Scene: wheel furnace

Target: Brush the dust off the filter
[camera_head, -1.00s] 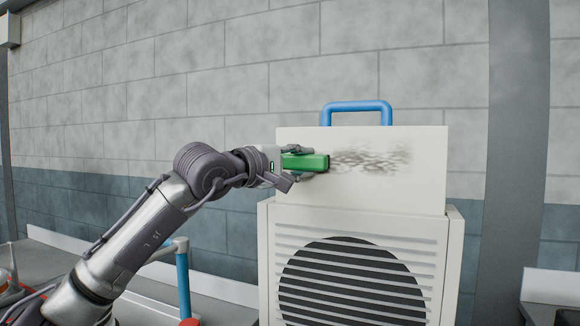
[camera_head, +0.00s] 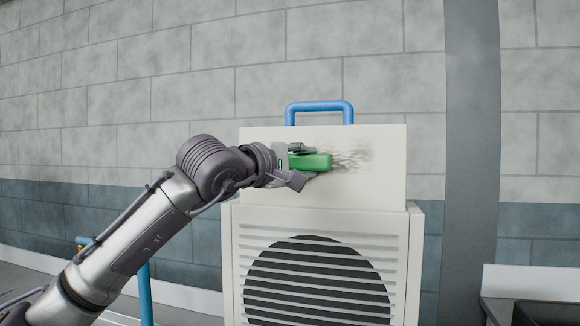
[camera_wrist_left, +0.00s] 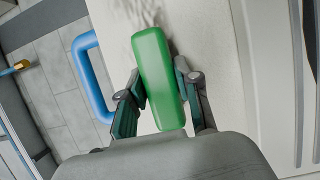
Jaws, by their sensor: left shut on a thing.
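The filter (camera_head: 385,160) is a white upright panel with a blue handle (camera_head: 318,106) on top, standing above a slatted white housing. A grey dust patch (camera_head: 348,155) marks the middle of its face. My left gripper (camera_head: 303,163) is shut on a green brush block (camera_head: 318,161) and holds it at the filter's face, at the left edge of the visible dust. In the left wrist view the green brush (camera_wrist_left: 158,75) lies between both fingers, with dust on the white panel beyond its tip. Bristles are not visible, so contact cannot be told. My right gripper is not in view.
The white housing (camera_head: 228,265) has a round dark opening behind its slats. A blue post (camera_head: 146,295) stands left of it, behind my arm. A grey column (camera_head: 472,150) and a block wall stand behind.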

